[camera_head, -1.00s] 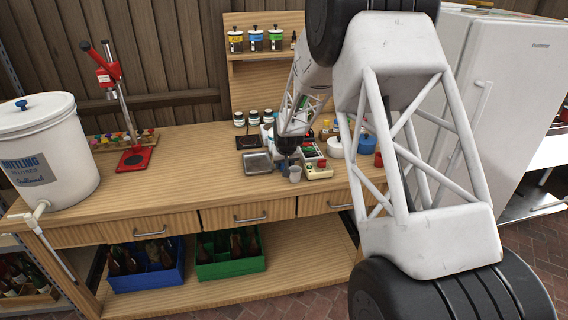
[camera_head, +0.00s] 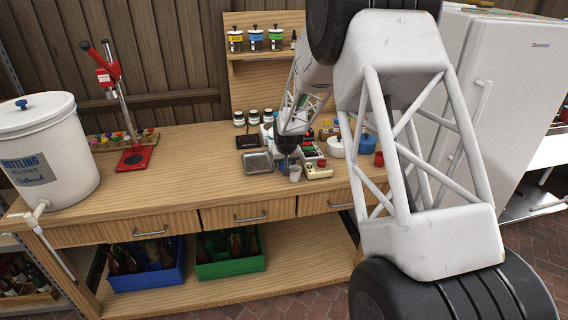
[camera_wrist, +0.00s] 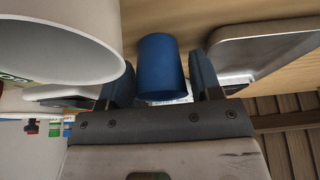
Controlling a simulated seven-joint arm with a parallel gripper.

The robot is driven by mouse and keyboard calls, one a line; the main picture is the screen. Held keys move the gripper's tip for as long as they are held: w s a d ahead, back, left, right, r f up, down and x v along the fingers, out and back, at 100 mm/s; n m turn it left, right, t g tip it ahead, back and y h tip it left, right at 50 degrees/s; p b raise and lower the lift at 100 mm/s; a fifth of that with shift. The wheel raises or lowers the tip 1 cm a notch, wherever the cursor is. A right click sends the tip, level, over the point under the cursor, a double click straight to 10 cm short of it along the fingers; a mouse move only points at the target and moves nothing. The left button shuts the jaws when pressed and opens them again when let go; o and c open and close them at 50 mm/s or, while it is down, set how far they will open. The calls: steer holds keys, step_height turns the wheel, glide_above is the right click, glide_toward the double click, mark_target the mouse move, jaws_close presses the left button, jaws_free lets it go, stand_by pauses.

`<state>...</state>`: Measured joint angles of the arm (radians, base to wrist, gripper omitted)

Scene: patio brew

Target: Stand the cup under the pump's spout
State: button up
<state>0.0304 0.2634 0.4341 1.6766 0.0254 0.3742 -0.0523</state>
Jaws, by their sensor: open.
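A small blue cup-like cylinder (camera_wrist: 158,68) stands between the two fingers of my gripper (camera_wrist: 162,85) in the wrist view, with a gap on either side. My gripper is open. In the head view my gripper (camera_head: 285,160) is low over the bench, and a bit of blue shows at its tip. A pale grey-white cup (camera_head: 295,174) stands just right of the gripper; a large white rim (camera_wrist: 55,45) fills the left of the wrist view. I cannot clearly make out the pump or its spout; my arm hides part of that area.
A metal tray (camera_head: 257,162) lies left of the gripper and shows close to the right finger in the wrist view (camera_wrist: 265,45). A box with a red knob (camera_head: 318,169) is at the right. The red-based press (camera_head: 134,159) and white bucket (camera_head: 48,150) stand left. The bench's left-middle is clear.

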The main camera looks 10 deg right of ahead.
steer(key=v, duration=1.1)
steer(key=shift+r, duration=0.35)
steer(key=shift+s, duration=0.1)
steer(key=s+a+r, duration=0.1)
steer(key=s+r, duration=0.4)
steer(key=s, duration=0.4)
steer(key=s+r+g, duration=0.1)
steer(key=s+r, duration=0.3)
steer(key=s, duration=0.5)
steer(key=s+a+r, duration=0.1)
steer(key=s+r, duration=0.4)
steer(key=s, duration=0.4)
steer(key=s+g, duration=0.1)
steer(key=s, duration=2.6)
steer(key=shift+f, duration=0.4)
